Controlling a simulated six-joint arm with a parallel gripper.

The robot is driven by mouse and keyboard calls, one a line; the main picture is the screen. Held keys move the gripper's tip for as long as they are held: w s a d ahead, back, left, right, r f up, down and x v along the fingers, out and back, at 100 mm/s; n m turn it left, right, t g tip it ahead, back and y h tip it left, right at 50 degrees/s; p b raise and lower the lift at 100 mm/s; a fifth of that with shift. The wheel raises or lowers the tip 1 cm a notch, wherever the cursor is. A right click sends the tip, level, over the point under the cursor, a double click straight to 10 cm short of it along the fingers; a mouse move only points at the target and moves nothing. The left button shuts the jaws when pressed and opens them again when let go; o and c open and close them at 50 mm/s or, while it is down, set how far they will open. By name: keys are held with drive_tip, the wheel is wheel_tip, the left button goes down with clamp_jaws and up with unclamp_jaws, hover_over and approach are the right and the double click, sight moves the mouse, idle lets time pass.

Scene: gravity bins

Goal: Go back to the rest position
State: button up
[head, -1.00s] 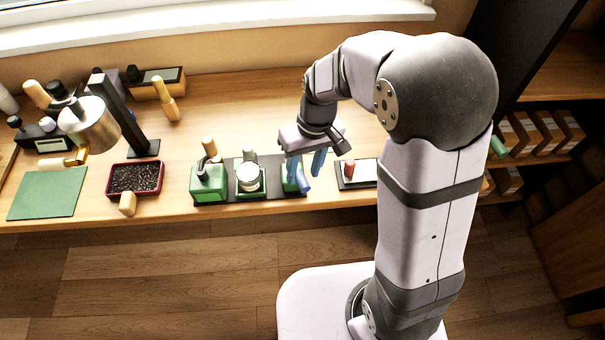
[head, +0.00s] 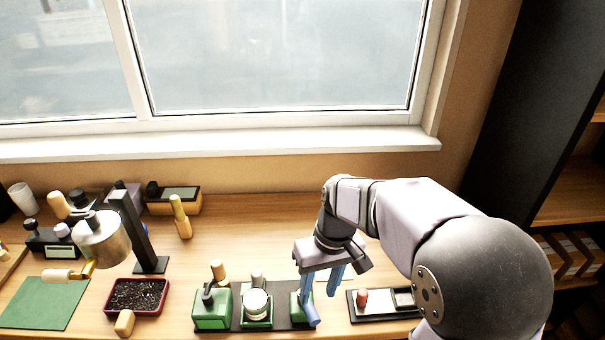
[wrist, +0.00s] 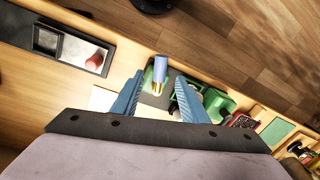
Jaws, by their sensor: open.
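My gripper (head: 325,285) is open, its two blue fingers pointing down above the bench, near the right end of the row of green containers. In the wrist view my gripper (wrist: 158,98) has its fingers apart with nothing held between them. A blue-handled piece (wrist: 160,70) shows beyond the gap between the fingers, by the rightmost green container (head: 298,308). In the head view one finger partly hides that container. Whether the fingers touch anything there is not clear.
Two more green containers (head: 212,318) stand to the left on a dark mat. A black tray (head: 372,317) with a red piece lies to the right. A metal drum on a black post (head: 150,262), a red tray (head: 110,310) and a green mat (head: 35,312) are further left. The back middle of the bench is clear.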

drive_tip(key=s+d+f+m+h, duration=0.1)
drive_tip(key=s+d+f+m, duration=0.2)
drive_tip(key=s+d, duration=0.6)
wheel_tip(320, 180, down, 2)
drive_tip(key=s, duration=0.2)
drive_tip(key=shift+s+m+h, duration=0.3)
drive_tip(key=shift+s, duration=0.1)
